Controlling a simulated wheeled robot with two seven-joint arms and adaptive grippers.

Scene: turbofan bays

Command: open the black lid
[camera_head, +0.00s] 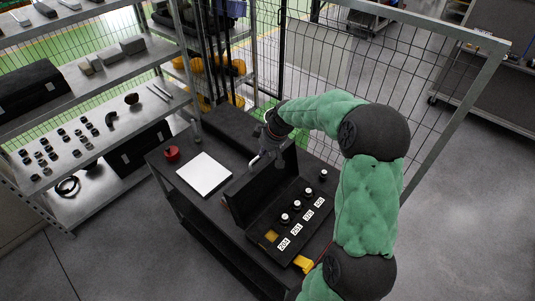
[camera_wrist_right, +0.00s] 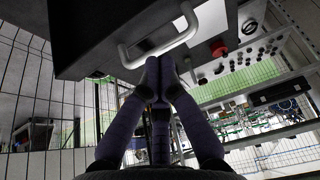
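The black lid (camera_head: 238,202) stands raised, about upright, along the back of the black case (camera_head: 258,236) on the dark bench in the head view. In the right wrist view the lid's dark outer side (camera_wrist_right: 95,30) fills the top, with a pale U-shaped handle (camera_wrist_right: 180,38). My right gripper (camera_head: 260,160) is at the lid's upper edge. Its fingers (camera_wrist_right: 160,66) are drawn together, with the tips right at the handle's bar. I cannot tell whether they touch it, and nothing shows clearly held between them. My left gripper is not in view.
The case holds several round knobs (camera_head: 296,204) and white number labels. A white plate (camera_head: 204,174) and a red button (camera_head: 172,153) are on the bench (camera_head: 165,170) to the left. Shelves (camera_head: 120,130) with small parts stand further left; a wire fence (camera_head: 330,60) is behind.

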